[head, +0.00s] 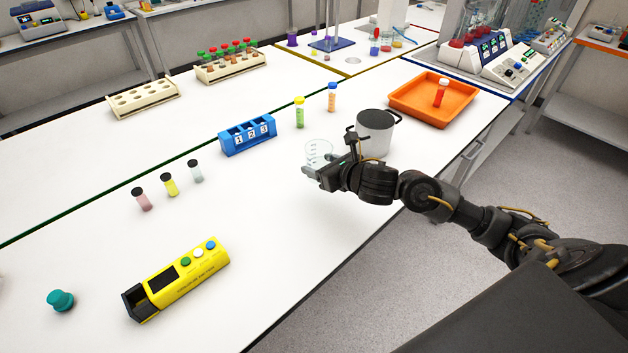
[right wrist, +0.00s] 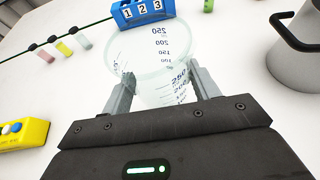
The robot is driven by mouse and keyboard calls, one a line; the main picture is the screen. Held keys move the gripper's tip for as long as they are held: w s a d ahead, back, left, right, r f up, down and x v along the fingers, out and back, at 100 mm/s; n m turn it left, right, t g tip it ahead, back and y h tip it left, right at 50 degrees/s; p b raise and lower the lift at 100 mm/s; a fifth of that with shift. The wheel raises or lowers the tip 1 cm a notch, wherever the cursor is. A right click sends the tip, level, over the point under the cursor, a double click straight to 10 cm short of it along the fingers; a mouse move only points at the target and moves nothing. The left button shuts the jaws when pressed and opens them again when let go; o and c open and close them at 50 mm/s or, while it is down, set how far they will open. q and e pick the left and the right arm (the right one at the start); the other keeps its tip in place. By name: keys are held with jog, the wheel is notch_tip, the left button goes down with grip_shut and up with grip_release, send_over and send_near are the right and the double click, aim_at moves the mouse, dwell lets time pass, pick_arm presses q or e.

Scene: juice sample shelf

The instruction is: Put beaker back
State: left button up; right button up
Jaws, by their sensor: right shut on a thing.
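A clear glass beaker (head: 318,150) with volume marks stands out at the middle of the white bench in the head view. My right gripper (head: 322,171) comes in from the right and is shut on the beaker. In the right wrist view the beaker (right wrist: 152,55) sits between the two fingers (right wrist: 162,95), one on each side of its wall, with its mouth toward the camera. I cannot tell whether its base touches the bench. My left gripper is not in view.
A grey metal pot (head: 376,133) stands close behind my right gripper. A blue numbered rack (head: 247,137), green-filled tube (head: 299,113) and orange-filled tube (head: 332,97) stand nearby. An orange tray (head: 403,104) is farther right. A yellow device (head: 180,279) lies front left; bench between is clear.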

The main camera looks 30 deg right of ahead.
jog(key=s+a+r+n+y+p, duration=0.1)
jog(key=s+a+r, duration=0.2)
jog(key=s, duration=0.2)
jog(key=s+a+r+n+y+p, duration=0.1)
jog(key=s+a+r+p, duration=0.1)
jog(key=s, duration=0.4)
jog(key=shift+s+a+r+g, duration=0.15)
jog(key=shift+a+r+g, duration=0.25)
jog(key=shift+a+r, duration=0.45)
jog(key=shift+d+r, duration=0.1)
